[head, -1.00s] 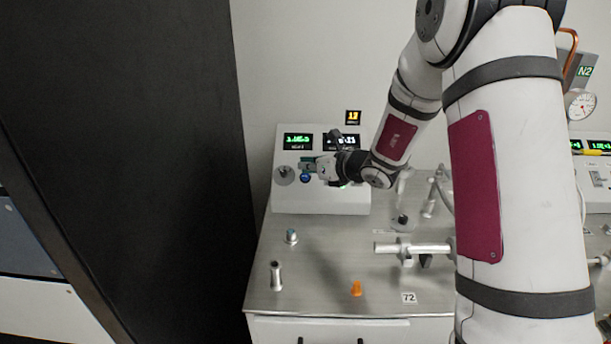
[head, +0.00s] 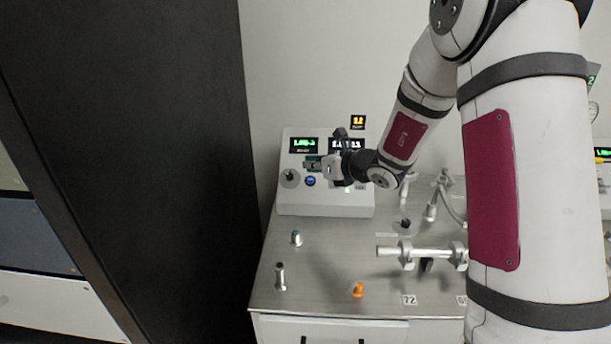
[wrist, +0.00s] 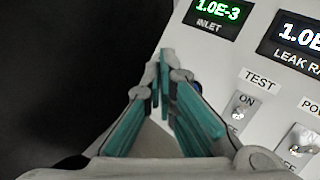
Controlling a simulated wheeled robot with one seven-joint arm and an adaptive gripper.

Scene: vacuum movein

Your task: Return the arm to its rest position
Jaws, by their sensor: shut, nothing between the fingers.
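My arm reaches from the right side of the head view toward the white control box on the bench. My gripper (head: 312,164) is shut and empty, in front of the box's face, a little below its left green display. In the wrist view my gripper (wrist: 160,75) shows its teal-lined fingers meeting at the tips. In that view the box's face (wrist: 225,75) lies to the right, with an INLET display (wrist: 217,12), a TEST switch (wrist: 243,104) and part of a second switch (wrist: 300,138). I cannot tell whether the fingertips touch the box.
A tall dark panel (head: 150,150) stands to the left. Open space lies above the box.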

